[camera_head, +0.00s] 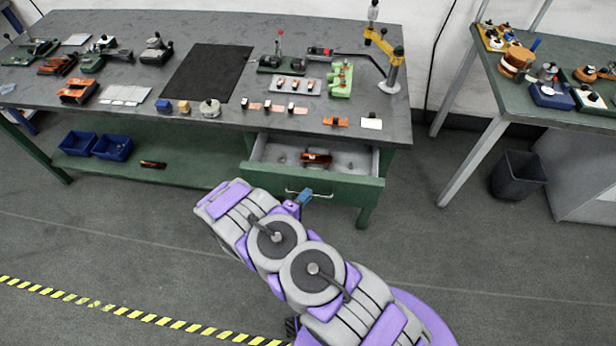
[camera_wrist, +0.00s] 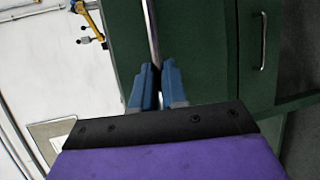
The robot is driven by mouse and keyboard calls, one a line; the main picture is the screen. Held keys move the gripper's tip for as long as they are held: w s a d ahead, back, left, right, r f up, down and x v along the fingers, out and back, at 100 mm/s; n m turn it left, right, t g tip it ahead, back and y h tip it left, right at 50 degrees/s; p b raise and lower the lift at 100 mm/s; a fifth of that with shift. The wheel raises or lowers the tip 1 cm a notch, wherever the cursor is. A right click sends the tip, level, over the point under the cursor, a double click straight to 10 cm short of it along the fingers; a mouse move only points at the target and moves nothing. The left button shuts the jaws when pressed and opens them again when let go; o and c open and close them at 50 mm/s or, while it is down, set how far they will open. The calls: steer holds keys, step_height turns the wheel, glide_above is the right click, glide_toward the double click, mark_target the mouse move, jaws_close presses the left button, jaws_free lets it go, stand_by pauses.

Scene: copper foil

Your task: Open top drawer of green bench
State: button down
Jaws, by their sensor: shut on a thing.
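The green bench (camera_head: 300,25) has a dark grey top and a green frame. Its top drawer (camera_head: 345,188) is pulled out at the right end, with its grey inside showing. An orange and dark tool (camera_head: 316,158) lies in the drawer. The metal drawer handle (camera_head: 310,193) is on the drawer front, and it also shows as a bar in the wrist view (camera_wrist: 151,35). My gripper (camera_head: 301,198) is at the handle. In the wrist view its blue fingers (camera_wrist: 152,85) are closed around the end of the handle bar that shows.
A second handle (camera_wrist: 263,40) is on a green front in the wrist view. Blue bins (camera_head: 112,147) sit on the lower shelf. A dark waste bin (camera_head: 520,175) stands right, under another workbench (camera_head: 560,115). The floor in front of the drawer is clear around my arm.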

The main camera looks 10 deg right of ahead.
steer(key=s+a, duration=0.2)
steer(key=s, duration=0.5)
steer(key=shift+a+f, duration=0.15)
steer(key=shift+a, duration=0.05)
steer(key=shift+s, duration=0.1)
steer(key=c, duration=1.2)
jaws_free()
steer(key=shift+o, duration=0.2)
steer(key=p+v, duration=0.1)
steer(key=v, duration=1.6)
steer(key=shift+a+p, duration=0.25)
steer(key=shift+p, duration=0.05)
